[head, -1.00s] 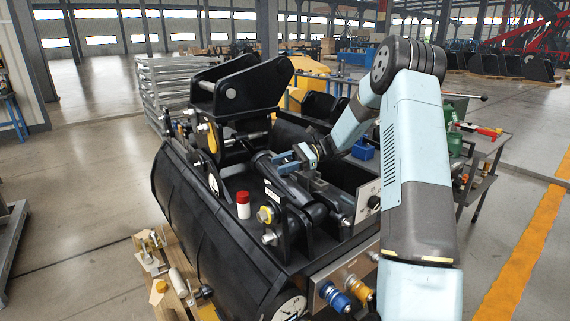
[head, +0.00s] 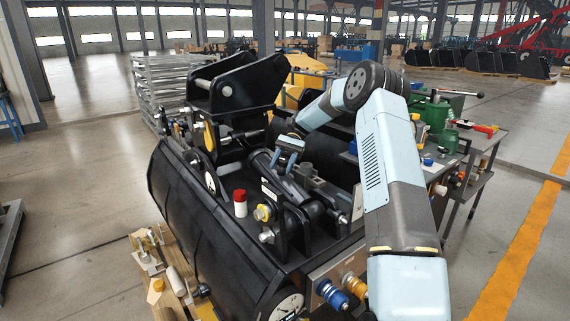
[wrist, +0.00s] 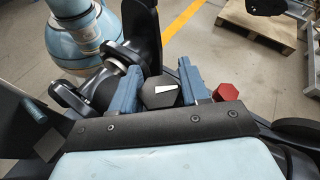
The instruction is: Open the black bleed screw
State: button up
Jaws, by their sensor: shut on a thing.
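The black bleed screw (wrist: 158,97) has a dark faceted head with a white mark on top. In the wrist view it sits between the two blue fingers of my gripper (wrist: 160,88), which are shut on it. In the head view my gripper (head: 286,156) is over the middle of the black coupler assembly, by a dark cylinder. There the screw cannot be made out behind the fingers and machine parts.
A red hexagonal head (wrist: 228,92) is close to the right finger in the wrist view. A red-topped white cylinder (head: 240,203) stands on the machine. Black plates and lugs (head: 240,85) rise around the gripper. A side table (head: 478,150) is at right.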

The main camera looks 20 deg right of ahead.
jog(key=shift+a+n+h, duration=0.2)
jog(key=shift+n+h, duration=0.5)
jog(key=shift+h, duration=0.2)
jog(key=o, duration=0.8)
jog(key=shift+o, duration=0.7)
jog(key=shift+d, duration=0.1)
jog(key=shift+s+r+g, duration=0.1)
jog(key=shift+r+g, duration=0.05)
jog(key=shift+g, duration=0.15)
